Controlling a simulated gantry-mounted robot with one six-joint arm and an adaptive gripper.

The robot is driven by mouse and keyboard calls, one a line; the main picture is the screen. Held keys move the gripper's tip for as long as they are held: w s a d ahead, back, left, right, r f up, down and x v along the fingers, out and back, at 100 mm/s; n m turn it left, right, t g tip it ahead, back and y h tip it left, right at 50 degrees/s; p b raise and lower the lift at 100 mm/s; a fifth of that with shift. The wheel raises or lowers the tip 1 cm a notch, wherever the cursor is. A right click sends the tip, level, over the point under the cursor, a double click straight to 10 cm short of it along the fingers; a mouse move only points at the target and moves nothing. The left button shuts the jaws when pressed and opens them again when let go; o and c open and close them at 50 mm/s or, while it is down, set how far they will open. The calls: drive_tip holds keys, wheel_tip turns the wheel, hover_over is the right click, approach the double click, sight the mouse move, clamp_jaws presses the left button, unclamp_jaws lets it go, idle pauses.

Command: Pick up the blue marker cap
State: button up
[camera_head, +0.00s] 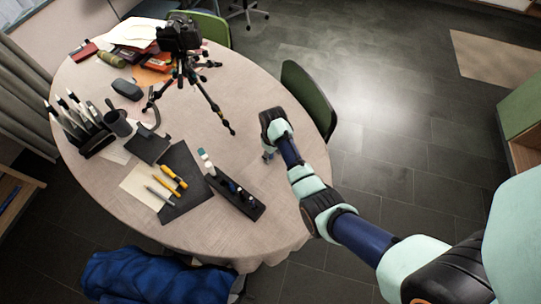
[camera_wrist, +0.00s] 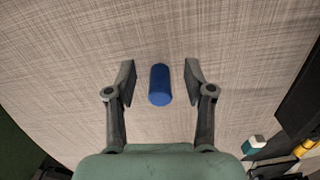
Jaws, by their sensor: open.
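The blue marker cap (camera_wrist: 160,85) is a short blue cylinder lying on the beige cloth of the table. In the wrist view it lies between the two fingers of my open gripper (camera_wrist: 160,83), with a gap on each side. Neither finger touches it in that view. In the head view my gripper (camera_head: 268,156) points down over the right part of the round table (camera_head: 240,125). The cap cannot be made out clearly there, as the gripper is so close to it.
A tripod with a camera (camera_head: 180,33) stands farther back. Yellow markers lie on a dark mat (camera_head: 195,204). A green chair (camera_head: 306,97) is close behind.

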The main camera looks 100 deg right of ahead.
drive_tip(key=c, duration=0.8)
drive_tip(key=shift+o, duration=0.2)
